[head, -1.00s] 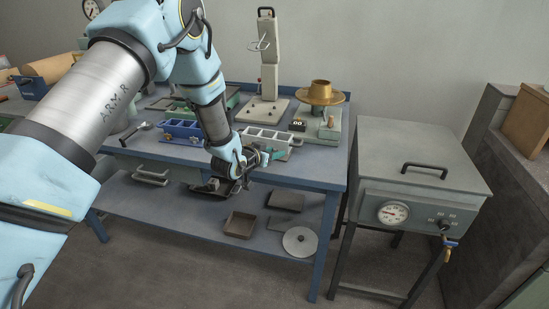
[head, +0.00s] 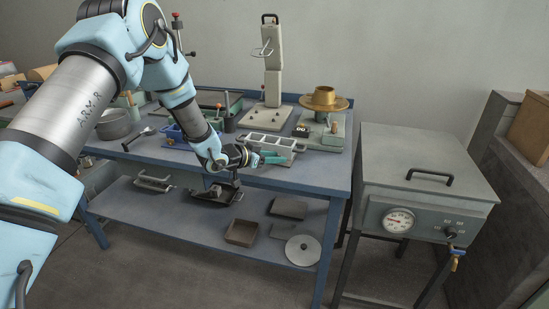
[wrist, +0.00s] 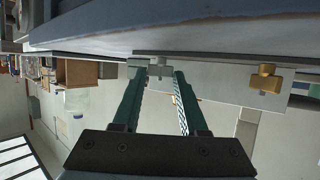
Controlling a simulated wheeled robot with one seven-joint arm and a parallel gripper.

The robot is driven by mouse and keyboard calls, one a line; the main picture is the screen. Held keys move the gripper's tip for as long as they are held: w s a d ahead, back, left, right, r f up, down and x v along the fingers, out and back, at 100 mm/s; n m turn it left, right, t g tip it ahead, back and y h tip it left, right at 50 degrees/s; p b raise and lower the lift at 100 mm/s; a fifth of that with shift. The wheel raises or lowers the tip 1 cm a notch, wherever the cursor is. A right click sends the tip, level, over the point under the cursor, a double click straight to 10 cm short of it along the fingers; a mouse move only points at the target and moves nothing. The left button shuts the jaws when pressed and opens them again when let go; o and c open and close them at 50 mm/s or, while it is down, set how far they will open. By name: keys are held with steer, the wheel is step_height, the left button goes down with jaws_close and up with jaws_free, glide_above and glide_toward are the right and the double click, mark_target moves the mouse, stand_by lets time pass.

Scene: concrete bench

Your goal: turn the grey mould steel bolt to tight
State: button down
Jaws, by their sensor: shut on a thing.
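The grey mould (head: 272,144), with several compartments, sits near the front edge of the blue bench (head: 318,172). My gripper (head: 282,158) is at its front side, with teal fingers reaching along the bench edge. In the wrist view, the tips of my gripper (wrist: 159,72) are closed around the grey steel bolt (wrist: 160,64), which sticks out of a pale plate. The fingers hide part of the bolt. A brass bolt (wrist: 265,80) stands apart to the right in that view. In the head view the bolt is too small to make out.
A blue mould (head: 173,132) is partly hidden behind my arm. A grey oven box (head: 428,165) stands right of the bench. Trays (head: 242,232) lie on the lower shelf.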

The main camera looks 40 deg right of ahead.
steer(key=shift+c, duration=2.2)
jaws_free()
